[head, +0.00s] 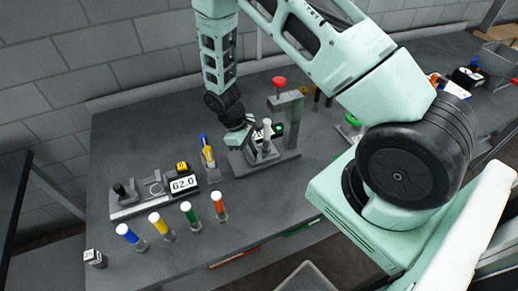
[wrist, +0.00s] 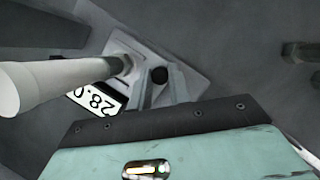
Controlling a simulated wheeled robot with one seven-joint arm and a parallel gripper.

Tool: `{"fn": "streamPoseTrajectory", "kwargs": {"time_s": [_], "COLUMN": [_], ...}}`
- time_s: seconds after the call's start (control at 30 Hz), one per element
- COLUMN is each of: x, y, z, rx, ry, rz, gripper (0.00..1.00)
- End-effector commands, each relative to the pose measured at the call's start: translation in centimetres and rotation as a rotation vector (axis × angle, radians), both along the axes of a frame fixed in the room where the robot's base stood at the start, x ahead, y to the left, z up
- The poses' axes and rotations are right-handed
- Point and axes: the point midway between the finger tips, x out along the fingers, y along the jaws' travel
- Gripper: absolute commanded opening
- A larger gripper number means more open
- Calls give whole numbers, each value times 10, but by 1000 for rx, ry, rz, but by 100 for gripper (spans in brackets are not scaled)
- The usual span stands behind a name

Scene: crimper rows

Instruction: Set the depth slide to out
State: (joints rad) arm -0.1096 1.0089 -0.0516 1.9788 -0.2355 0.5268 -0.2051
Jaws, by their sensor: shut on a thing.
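A grey crimping fixture (head: 285,161) with a red knob (head: 279,82) on its post stands on the bench in the head view. My gripper (head: 250,152) is down at its left part. In the wrist view my gripper (wrist: 162,88) is shut on a small dark round knob (wrist: 160,74), apparently that of the depth slide. The knob sits over a pale grey plate (wrist: 196,68). A pale upright cylinder (wrist: 60,78) stands beside the fingers, and a white number display (wrist: 97,97) shows partly behind it. The slide's marks for its position cannot be read.
Left of the fixture are a second device with a "G2.0" display (head: 183,184) and a yellow and blue tool (head: 207,152) in a holder. Grey bins (head: 497,62) are at far right. The front middle bench is clear.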

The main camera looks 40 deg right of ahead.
Motion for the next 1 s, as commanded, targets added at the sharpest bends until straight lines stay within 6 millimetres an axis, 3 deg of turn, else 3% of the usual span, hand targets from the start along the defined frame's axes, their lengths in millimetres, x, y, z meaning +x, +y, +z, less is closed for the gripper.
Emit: {"fn": "streamPoseTrajectory", "kwargs": {"time_s": [0.1, 0.37, 0.4, 0.47, 0.5, 0.83, 1.0], "x": [4, 4, 4, 4, 4, 5, 13], "y": [12, 13, 13, 13, 13, 13, 17], "z": [0, 1, 1, 1, 1, 3, 21], "rx": [1, 2, 2, 2, 2, 1, 2], "ry": [-3, -2, -2, -2, -2, -3, -7], "rz": [2, 1, 1, 1, 1, 0, 1], "gripper": [0, 0, 22, 39, 41, 41, 41]}}
